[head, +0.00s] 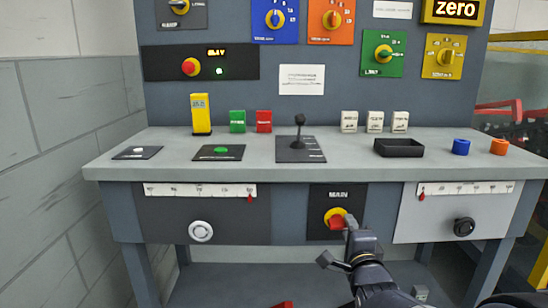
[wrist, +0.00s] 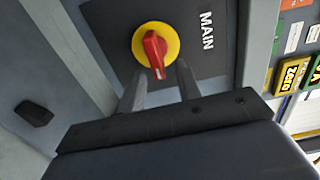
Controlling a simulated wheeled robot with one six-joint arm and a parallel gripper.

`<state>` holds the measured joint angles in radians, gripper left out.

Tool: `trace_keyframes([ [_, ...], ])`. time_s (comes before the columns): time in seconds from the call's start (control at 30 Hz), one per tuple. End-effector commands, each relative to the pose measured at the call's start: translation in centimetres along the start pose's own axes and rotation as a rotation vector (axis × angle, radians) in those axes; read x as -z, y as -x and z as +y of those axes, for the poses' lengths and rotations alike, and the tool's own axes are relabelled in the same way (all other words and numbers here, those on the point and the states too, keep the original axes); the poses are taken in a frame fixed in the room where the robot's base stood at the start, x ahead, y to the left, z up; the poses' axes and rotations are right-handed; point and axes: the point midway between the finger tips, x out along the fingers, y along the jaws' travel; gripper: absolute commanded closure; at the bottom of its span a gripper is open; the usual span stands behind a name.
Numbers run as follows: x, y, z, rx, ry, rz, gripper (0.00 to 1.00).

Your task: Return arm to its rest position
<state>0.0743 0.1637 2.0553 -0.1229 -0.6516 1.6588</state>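My gripper (head: 339,240) is in front of the lower middle of the workbench, close to the MAIN switch (head: 334,215). The switch has a red handle on a yellow disc, set in a dark panel. In the wrist view the same MAIN switch (wrist: 154,48) shows just beyond my gripper (wrist: 160,78). Its two dark fingers stand apart, with the red handle (wrist: 154,55) in line with the gap between them. The fingers do not appear to press on the handle. Contact cannot be told for certain.
A control panel (head: 345,100) rises behind. A block wall (head: 60,150) is at left. A round knob (head: 200,231) sits on the left drawer front.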

Motion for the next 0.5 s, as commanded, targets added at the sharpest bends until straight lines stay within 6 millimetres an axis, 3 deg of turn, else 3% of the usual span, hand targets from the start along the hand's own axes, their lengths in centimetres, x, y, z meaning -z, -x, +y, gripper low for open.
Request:
trace_keyframes([
  [0.17,0.0,1.8,-0.2,0.001,-0.010,0.000,0.67],
  [0.5,0.1,7.8,-0.3,0.000,-0.009,0.002,0.67],
])
